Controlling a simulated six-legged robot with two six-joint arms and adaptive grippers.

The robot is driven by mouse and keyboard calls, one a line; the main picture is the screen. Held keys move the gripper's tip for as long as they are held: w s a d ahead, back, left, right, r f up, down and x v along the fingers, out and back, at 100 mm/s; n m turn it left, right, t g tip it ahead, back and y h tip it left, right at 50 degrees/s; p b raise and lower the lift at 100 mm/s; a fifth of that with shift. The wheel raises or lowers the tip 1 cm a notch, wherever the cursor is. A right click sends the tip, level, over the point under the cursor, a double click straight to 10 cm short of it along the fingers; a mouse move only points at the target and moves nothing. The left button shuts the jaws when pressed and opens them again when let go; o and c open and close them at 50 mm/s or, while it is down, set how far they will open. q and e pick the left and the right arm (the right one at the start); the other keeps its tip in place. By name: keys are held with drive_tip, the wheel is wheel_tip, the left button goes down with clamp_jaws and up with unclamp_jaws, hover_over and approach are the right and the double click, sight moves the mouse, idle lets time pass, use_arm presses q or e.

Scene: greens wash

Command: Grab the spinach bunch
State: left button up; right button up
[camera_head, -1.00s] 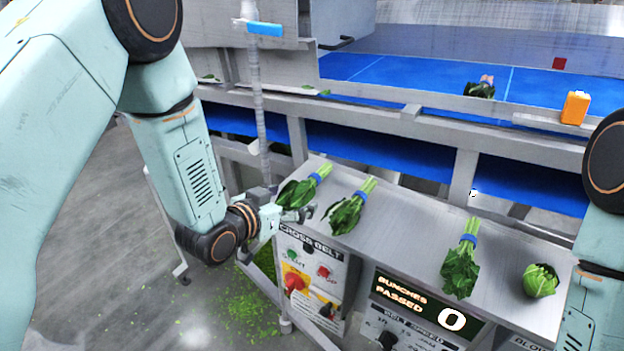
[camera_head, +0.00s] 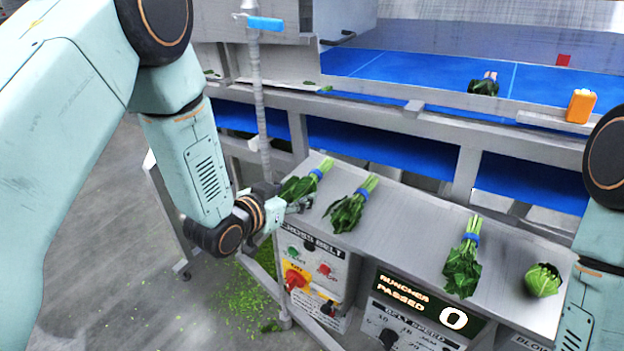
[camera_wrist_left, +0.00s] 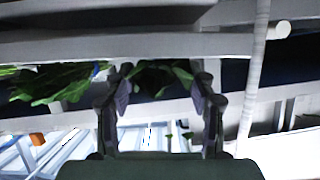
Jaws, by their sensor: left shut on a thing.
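A leafy green bunch with a blue band (camera_head: 301,186) is at the left end of the metal shelf, its pale stems pointing up and right. My left gripper (camera_head: 297,203) is shut on its leafy end, and the fingers partly hide the leaves. In the left wrist view, green leaves (camera_wrist_left: 158,76) show between the two fingers of my left gripper (camera_wrist_left: 160,95). A second banded bunch (camera_head: 347,211) lies just to the right, and a third (camera_head: 463,264) lies farther right. I cannot tell which kind of green each one is. My right gripper is out of view.
A round green head (camera_head: 543,280) sits at the shelf's (camera_head: 410,225) right end. A control panel and a counter reading 0 (camera_head: 430,302) are below. A thin post (camera_head: 259,100) stands close to my left gripper.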

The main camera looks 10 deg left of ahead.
use_arm(q)
drive_tip(key=shift+s+d, duration=0.1)
drive_tip(key=shift+s, duration=0.2)
drive_tip(key=shift+c, duration=0.9)
drive_tip(key=shift+w, duration=0.1)
